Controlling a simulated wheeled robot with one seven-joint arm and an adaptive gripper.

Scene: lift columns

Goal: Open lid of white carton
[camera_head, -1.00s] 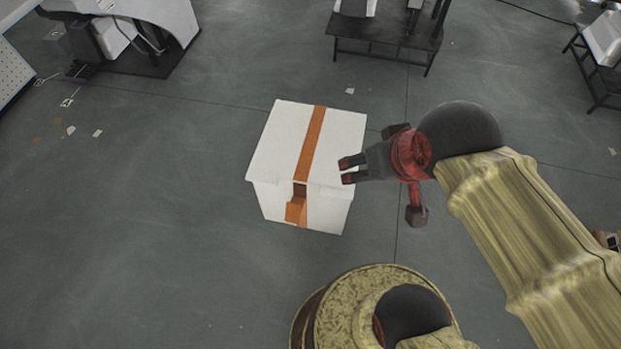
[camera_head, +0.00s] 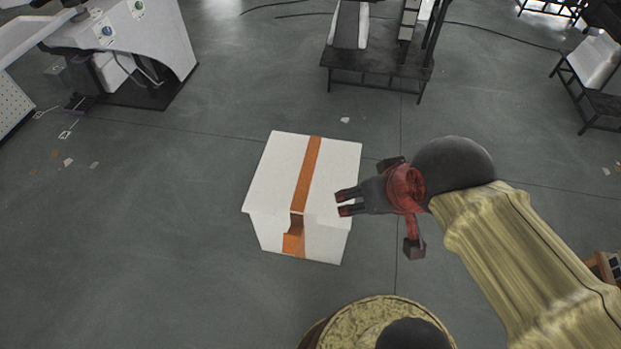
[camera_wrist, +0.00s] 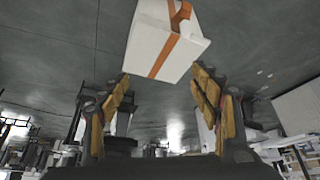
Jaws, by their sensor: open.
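The white carton (camera_head: 265,178) stands on the floor left of my gripper, with an orange stripe running over its lid and down its front. The lid looks shut, with its front edge overhanging slightly. An orange tab hangs at the front middle. My gripper (camera_head: 338,203) is open and empty, its two fingers pointing left over the right side of the carton in the head view. In the wrist view the carton (camera_wrist: 148,44) is at the top, beyond the open fingers (camera_wrist: 160,82). I cannot tell whether any finger touches the carton.
A dark low table (camera_head: 375,72) stands behind the carton, and another bench (camera_head: 597,88) is at the far right. A white machine (camera_head: 150,50) is at the upper left. The grey floor around the carton is clear, with small scraps at left.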

